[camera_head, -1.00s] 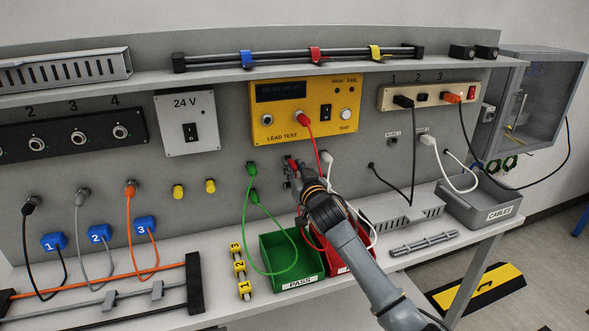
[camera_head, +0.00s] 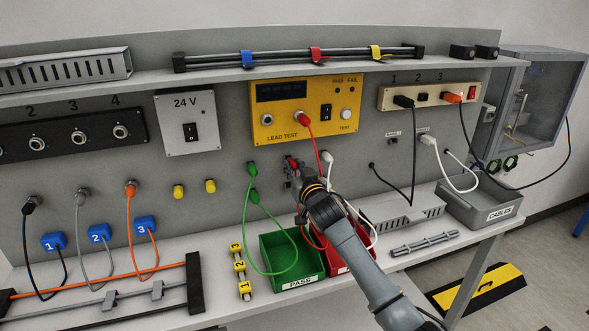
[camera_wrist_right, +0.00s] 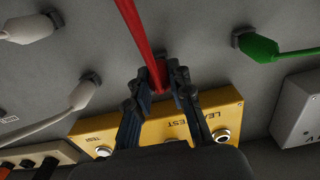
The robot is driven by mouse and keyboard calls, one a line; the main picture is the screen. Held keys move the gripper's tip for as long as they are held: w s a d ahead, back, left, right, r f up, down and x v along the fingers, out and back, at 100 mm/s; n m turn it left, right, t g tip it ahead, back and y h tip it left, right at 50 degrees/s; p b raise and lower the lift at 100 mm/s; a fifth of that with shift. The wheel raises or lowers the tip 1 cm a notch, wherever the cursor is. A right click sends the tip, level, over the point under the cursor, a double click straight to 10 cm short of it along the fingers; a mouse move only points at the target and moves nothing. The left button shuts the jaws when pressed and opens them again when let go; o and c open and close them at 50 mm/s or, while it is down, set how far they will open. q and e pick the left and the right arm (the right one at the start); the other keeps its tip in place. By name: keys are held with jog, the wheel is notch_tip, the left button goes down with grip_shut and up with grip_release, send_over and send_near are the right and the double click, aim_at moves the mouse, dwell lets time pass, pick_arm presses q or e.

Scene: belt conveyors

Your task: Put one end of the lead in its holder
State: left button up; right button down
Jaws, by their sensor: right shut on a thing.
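The red lead has one end, a red plug (camera_head: 303,119), in a socket of the yellow lead tester (camera_head: 264,107). Its cable (camera_head: 314,146) runs down from there past my right gripper (camera_head: 293,173). That gripper is shut on the lead's other red plug (camera_head: 292,162), close against the grey panel. In the right wrist view the red plug (camera_wrist_right: 162,72) sits between the fingertips (camera_wrist_right: 160,80), and the red cable (camera_wrist_right: 135,27) passes upward. The holder behind the plug is hidden, and I cannot tell whether the plug is seated. My left gripper is out of view.
A green lead (camera_head: 245,208) hangs left of my gripper, and a white plug (camera_head: 328,157) is on the panel just right. Below are a green PASS bin (camera_head: 265,255) and a red bin (camera_head: 345,265), partly behind my arm. The CABLES tray (camera_head: 470,208) stands at right.

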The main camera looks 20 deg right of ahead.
jog(key=shift+w, duration=0.25)
jog(key=c, duration=1.1)
grip_release()
jog(key=shift+s, duration=0.15)
